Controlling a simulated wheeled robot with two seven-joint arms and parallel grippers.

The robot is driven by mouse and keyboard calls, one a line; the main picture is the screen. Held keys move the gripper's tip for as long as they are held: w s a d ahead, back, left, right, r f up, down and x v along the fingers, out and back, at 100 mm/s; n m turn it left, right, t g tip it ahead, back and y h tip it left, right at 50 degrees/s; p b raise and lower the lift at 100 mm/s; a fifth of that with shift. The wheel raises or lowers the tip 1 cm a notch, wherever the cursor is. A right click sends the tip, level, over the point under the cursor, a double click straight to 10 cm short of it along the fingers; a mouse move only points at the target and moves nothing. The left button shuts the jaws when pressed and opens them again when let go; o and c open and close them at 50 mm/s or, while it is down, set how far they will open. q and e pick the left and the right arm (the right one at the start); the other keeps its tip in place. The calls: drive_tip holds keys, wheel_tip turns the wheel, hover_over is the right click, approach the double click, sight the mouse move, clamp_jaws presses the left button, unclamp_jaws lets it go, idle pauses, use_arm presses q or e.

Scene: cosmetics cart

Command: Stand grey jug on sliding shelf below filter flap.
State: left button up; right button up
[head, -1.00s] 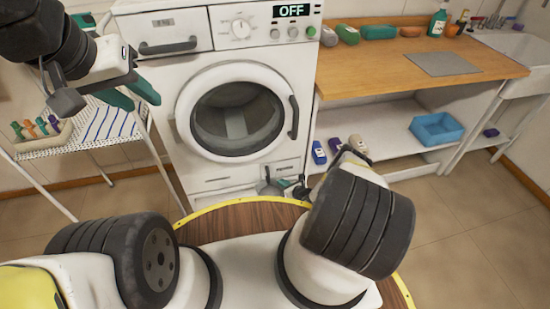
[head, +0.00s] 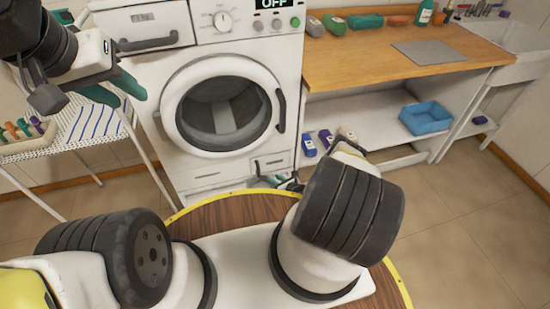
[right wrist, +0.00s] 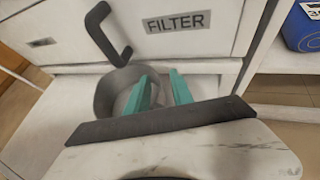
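The grey jug (right wrist: 115,88) is an open-topped round vessel in the right wrist view, below the filter flap (right wrist: 190,30) with its dark handle. A white surface (right wrist: 50,125), probably the sliding shelf, lies under it. My right gripper (right wrist: 162,82) has its teal fingers at the jug's right side; the left finger overlaps the jug. The fingers stand slightly apart, and I cannot tell whether they grip it. The jug's base is hidden. In the head view the arm covers most of that area. My left gripper (head: 118,88) is open and empty in front of the washer.
The washing machine (head: 220,110) stands ahead. A wooden counter (head: 360,60) and a low shelf holding a blue bin (head: 426,118) and several small bottles are at right. A wire rack (head: 90,125) stands at left. Floor at lower right is clear.

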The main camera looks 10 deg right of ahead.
drive_tip(key=v, duration=1)
drive_tip(key=shift+s, duration=0.15)
drive_tip(key=shift+r, duration=0.1)
drive_tip(key=shift+c, duration=0.3)
